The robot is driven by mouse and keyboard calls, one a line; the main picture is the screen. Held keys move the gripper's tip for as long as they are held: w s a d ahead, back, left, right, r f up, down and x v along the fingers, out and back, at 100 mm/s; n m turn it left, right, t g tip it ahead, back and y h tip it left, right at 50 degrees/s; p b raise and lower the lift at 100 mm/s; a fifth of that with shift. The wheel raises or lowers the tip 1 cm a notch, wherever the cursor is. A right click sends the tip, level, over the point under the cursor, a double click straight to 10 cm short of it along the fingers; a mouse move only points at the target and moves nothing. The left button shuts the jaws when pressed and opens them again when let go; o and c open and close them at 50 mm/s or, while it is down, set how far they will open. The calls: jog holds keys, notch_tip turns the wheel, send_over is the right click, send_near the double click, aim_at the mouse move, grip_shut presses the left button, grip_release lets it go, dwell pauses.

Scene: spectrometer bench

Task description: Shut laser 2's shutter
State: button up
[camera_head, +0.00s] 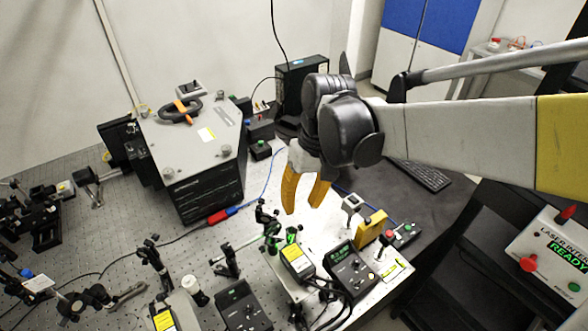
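My gripper (303,205) has orange fingers that point down, with a gap between the tips and nothing seen in it. It hangs over the bench, above and behind two laser heads with yellow labels. One laser head (298,260) is at the centre, with a green glow at its far end. The other laser head (176,312) is at the lower left. Beside them are black control boxes, one with a lit green display (350,269) and one further left (244,309). I cannot read which laser is number 2, and no shutter is clearly identifiable.
A large grey-topped instrument (194,135) stands at the back left. Optic mounts (151,257) crowd the front left. A yellow block (371,228) and a small button box (404,235) stand right of the lasers. An interlock box (553,257) reading READY is at far right.

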aim_at(295, 228)
jog(key=f, duration=0.3)
jog(key=a+f+b, duration=0.1)
jog(key=f, duration=0.3)
jog(key=f+b, duration=0.1)
jog(key=f, duration=0.2)
jog(key=shift+s+a+f, duration=0.3)
jog(key=shift+s+a, duration=0.05)
grip_shut()
